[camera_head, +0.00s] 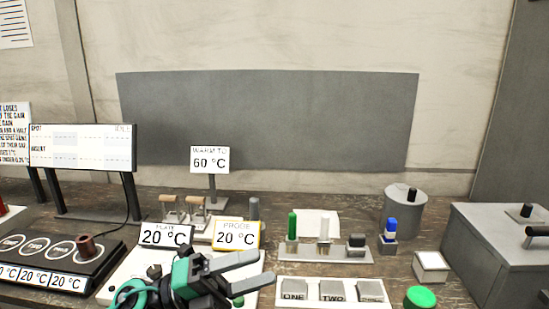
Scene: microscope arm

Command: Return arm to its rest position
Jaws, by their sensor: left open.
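My left gripper (264,268) is at the bottom centre of the head view, reaching in from the lower left. Its two grey fingers point right and are spread apart. I see nothing between them. The gripper is in front of a white board (120,282) and to the left of a row of labelled grey blocks (333,291). My right gripper is not in view. I cannot make out a microscope.
Signs reading 20 °C (166,235) and 20 °C (236,235) stand just behind the gripper. A rack (315,255) with coloured pieces stands to the right. A green cap (420,297), grey canister (405,212) and grey box (500,250) are further right. A heater-like panel (55,262) is at left.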

